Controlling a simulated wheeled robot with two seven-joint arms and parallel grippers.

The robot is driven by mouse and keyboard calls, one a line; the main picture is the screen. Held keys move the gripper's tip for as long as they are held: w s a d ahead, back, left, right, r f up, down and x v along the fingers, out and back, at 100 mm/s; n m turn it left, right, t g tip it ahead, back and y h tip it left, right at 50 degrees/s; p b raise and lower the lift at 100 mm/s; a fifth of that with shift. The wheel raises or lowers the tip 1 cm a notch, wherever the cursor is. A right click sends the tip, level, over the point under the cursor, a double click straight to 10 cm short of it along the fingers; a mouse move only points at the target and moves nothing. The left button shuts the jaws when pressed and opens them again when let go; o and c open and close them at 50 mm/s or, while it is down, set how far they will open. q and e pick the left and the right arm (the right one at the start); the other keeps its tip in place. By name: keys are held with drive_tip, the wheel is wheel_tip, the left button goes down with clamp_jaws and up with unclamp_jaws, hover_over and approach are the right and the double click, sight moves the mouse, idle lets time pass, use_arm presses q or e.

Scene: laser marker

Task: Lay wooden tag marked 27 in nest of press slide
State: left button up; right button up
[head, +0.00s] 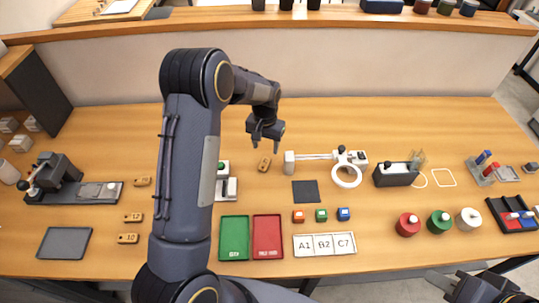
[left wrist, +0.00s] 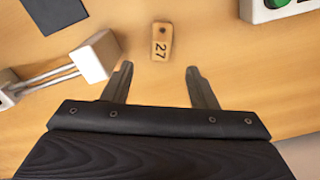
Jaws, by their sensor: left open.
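The wooden tag marked 27 (left wrist: 161,42) lies flat on the table, and its number reads sideways in the left wrist view. In the head view the same tag (head: 264,164) lies just below my left gripper (head: 265,144). My left gripper is open and empty, with the tag apart from and ahead of its two fingertips (left wrist: 156,80). The dark lever press (head: 60,172) stands at the far left, with a grey slide plate (head: 91,190) on its base; the nest is too small to make out clearly. My right gripper (head: 447,283) is partly visible at the bottom right.
Other wooden tags (head: 133,217) lie right of the press. A green-button box (head: 223,168) is beside my left arm, which hides part of the table. A ring-headed magnifier (head: 347,170) stands right of the tag. Green (head: 234,238) and red (head: 267,238) trays lie in front.

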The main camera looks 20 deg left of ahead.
sight(265, 163)
use_arm(q)
wheel_tip(265, 163, down, 3)
drive_tip(key=shift+s+r, duration=0.1)
drive_tip(key=shift+s, duration=0.05)
wheel_tip(265, 163, down, 5)
drive_tip(key=b, duration=0.2)
drive_tip(key=shift+s+r+b, duration=0.1)
drive_tip(key=shift+s+b, duration=0.05)
drive_tip(key=shift+b, duration=0.2)
drive_tip(key=shift+r, duration=0.1)
drive_tip(key=c, duration=1.1)
drive_tip(key=shift+c, duration=0.2)
